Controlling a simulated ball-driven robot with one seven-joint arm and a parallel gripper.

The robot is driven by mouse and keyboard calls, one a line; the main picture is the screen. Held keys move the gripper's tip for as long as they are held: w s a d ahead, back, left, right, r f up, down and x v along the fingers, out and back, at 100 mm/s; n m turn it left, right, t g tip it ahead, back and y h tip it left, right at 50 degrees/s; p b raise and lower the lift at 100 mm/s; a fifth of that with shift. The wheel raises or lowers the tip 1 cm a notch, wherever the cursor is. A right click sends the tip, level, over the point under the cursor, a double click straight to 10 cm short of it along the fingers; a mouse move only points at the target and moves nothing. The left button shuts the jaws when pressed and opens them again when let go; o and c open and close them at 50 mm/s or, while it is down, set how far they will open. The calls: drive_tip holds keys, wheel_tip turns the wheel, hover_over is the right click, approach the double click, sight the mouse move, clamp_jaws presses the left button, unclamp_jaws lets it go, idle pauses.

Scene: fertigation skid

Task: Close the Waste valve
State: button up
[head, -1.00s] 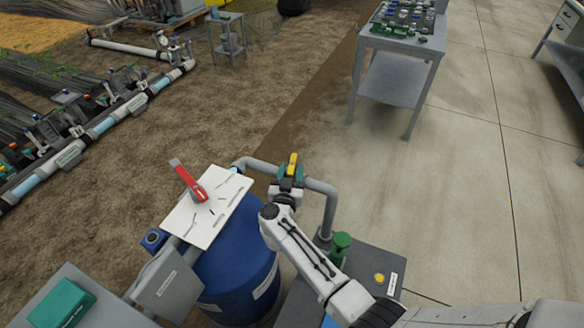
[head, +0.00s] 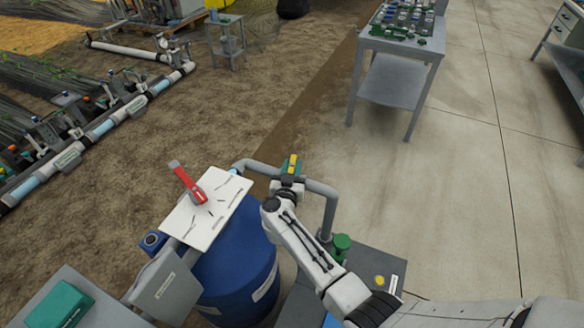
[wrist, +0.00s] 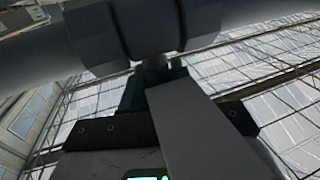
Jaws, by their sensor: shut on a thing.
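A yellow valve handle (head: 292,162) sits on the grey pipe loop (head: 322,188) beside the blue drum. My gripper (head: 291,172), with teal fingers, is shut on this handle at the top of the pipe. In the wrist view the teal fingers (wrist: 133,88) show close under a grey pipe fitting (wrist: 125,30), and a flat grey bar (wrist: 185,125) hides part of them. I cannot read which valve is labelled Waste.
The blue drum (head: 238,265) stands below the panel, with a grey box (head: 166,290) at its left. A green knob (head: 341,243) and a yellow button (head: 380,281) are near my arm. A grey cart (head: 398,75) stands behind on clear concrete.

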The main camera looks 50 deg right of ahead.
drive_tip(key=shift+w+a+m+g+h, duration=0.1)
drive_tip(key=shift+w+m+g+h, duration=0.05)
drive_tip(key=shift+m+g+h, duration=0.55)
clamp_jaws()
drive_tip(key=shift+m+g+h, duration=0.5)
drive_tip(key=shift+m+g, duration=0.5)
drive_tip(key=shift+g, duration=0.7)
drive_tip(key=o, duration=0.8)
unclamp_jaws()
drive_tip(key=p+v, duration=0.1)
drive_tip(key=v, duration=0.9)
drive_tip(key=shift+s+a, duration=0.3)
drive_tip(key=shift+a, duration=0.05)
